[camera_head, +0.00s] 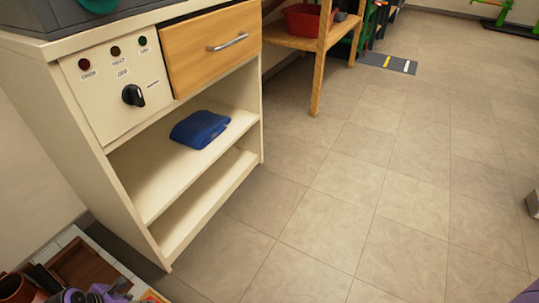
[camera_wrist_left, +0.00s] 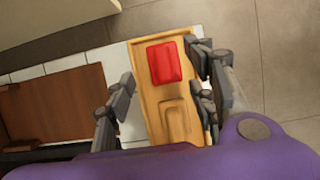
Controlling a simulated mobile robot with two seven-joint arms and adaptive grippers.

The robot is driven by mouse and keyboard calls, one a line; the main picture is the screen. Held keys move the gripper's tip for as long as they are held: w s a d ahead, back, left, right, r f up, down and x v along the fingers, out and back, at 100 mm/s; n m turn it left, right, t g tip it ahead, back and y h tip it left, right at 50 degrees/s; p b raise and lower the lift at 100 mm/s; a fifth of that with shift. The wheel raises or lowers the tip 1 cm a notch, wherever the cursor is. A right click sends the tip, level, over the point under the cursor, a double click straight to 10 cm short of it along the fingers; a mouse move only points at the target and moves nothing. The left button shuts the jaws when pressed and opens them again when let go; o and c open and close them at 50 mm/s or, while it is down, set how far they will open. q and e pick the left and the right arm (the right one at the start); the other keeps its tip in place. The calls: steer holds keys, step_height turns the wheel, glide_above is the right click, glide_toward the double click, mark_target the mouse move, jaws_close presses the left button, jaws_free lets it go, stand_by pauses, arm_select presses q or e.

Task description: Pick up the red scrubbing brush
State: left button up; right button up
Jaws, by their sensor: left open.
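A red block-like thing, which looks like the scrubbing brush (camera_wrist_left: 164,63), lies at the far end of a wooden tray (camera_wrist_left: 149,102) in the left wrist view. Its bristles do not show. My left gripper (camera_wrist_left: 163,84) is open, with its fingers on either side of the tray in that view and nothing between them that I can see held. Whether the fingers touch the brush or tray I cannot tell. In the head view my left gripper (camera_head: 112,291) is at the bottom left, partly cut off, and the brush is not visible there.
A brown panel (camera_wrist_left: 50,105) lies on white tiles left of the tray. A cream cabinet (camera_head: 128,100) holds a blue folded cloth (camera_head: 199,128) on its shelf. A red bin (camera_head: 303,22) sits on a wooden stand behind.

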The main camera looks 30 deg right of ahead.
arm_select(q)
steer(key=b+x, duration=0.4)
steer(key=x, duration=0.1)
steer(key=shift+w+d+r, duration=0.1)
steer(key=shift+w, duration=0.05)
steer(key=shift+r, duration=0.1)
steer(key=shift+c, duration=0.8)
steer(key=c, duration=0.9)
